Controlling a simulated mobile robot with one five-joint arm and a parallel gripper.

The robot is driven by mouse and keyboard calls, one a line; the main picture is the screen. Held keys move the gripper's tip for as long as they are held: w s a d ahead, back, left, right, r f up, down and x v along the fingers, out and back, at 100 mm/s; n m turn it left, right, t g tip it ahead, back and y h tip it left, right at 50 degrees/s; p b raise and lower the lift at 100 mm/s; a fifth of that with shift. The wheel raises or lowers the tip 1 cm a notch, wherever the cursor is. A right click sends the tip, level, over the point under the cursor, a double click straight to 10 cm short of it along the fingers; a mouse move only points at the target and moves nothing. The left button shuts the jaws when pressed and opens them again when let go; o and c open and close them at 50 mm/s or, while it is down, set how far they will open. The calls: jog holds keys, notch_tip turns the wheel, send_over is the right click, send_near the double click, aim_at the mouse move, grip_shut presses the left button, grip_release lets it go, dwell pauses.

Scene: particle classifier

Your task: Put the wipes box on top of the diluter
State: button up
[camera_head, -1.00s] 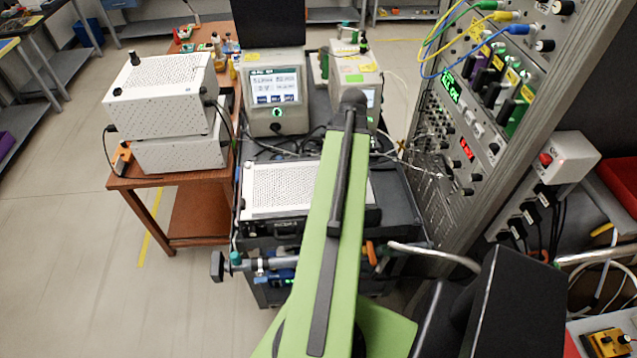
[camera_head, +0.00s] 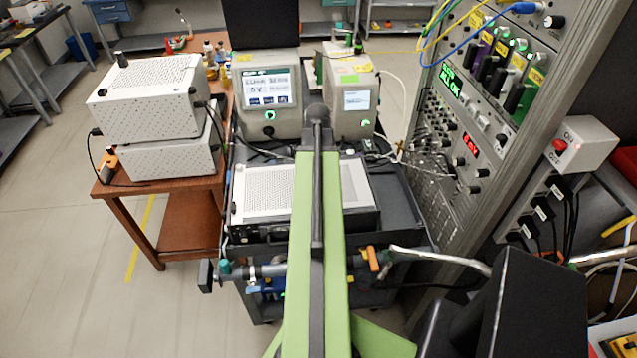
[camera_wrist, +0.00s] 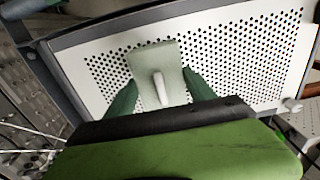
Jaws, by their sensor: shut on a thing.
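In the wrist view my gripper (camera_wrist: 160,94) has its dark green fingers on both sides of a small pale grey-green wipes box (camera_wrist: 171,60) with a white tuft, and is shut on it. The box appears over the white perforated top of an instrument (camera_wrist: 105,48); I cannot tell whether it touches it. In the head view a white perforated-top instrument (camera_head: 265,190) lies on the dark cart, partly behind my green arm. My gripper and the box are hidden there. Two screen instruments, left (camera_head: 265,92) and right (camera_head: 352,97), stand behind. No label shows which is the diluter.
A brown table (camera_head: 122,190) at left bears two stacked white perforated boxes (camera_head: 140,98). A tall rack (camera_head: 440,165) with cables and knobs stands close on the right. Handles and pipes (camera_head: 270,268) line the cart's front. Open floor (camera_head: 60,240) lies at left.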

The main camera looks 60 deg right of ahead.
jog(key=shift+f, duration=0.1)
jog(key=o, duration=1.5)
notch_tip(320, 180, up, 12)
jog(key=p, duration=1.2)
jog(key=shift+r, duration=0.2)
